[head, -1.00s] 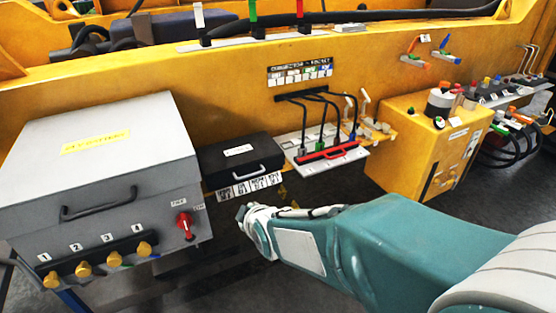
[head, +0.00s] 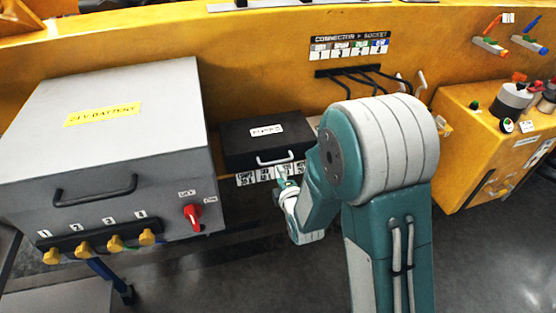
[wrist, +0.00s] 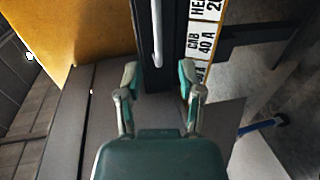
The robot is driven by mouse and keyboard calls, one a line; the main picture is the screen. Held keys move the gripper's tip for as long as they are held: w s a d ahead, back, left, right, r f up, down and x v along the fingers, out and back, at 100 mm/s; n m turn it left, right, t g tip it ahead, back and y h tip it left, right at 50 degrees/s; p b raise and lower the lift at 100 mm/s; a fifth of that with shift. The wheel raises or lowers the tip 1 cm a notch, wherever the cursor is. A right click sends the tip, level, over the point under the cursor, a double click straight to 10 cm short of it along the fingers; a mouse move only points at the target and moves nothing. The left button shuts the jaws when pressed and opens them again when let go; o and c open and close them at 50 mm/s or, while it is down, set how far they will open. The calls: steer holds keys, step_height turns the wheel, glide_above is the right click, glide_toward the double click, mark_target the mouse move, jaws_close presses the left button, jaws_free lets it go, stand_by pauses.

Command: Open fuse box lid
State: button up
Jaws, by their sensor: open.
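The black fuse box (head: 240,145) has a white label on its lid and a light handle (head: 276,160) on its front. Its lid looks shut. My gripper (head: 287,184) is in front of the box, just below the handle, beside the label strip (head: 255,178). In the wrist view my gripper (wrist: 158,78) has its two fingers spread apart with nothing held between them. The handle (wrist: 156,30) shows as a pale bar beyond the fingertips, roughly in line with the gap and apart from them. My arm hides the box's right side in the head view.
A large grey 24 V battery box (head: 110,130) with a red switch (head: 193,216) stands close on the left. A yellow wall (head: 270,60) runs behind. A yellow cabinet (head: 480,150) stands at the right. The floor (head: 500,260) at the lower right is clear.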

mark_target(278, 162)
steer(key=w, duration=0.3)
steer(key=w+f, duration=0.1)
steer(key=w, duration=0.3)
steer(key=shift+d+f, duration=0.1)
steer(key=shift+f, duration=0.1)
steer(key=shift+w+a, duration=0.1)
steer(key=shift+a, duration=0.65)
steer(key=shift+d, duration=0.3)
jaws_close()
steer(key=shift+d, duration=0.15)
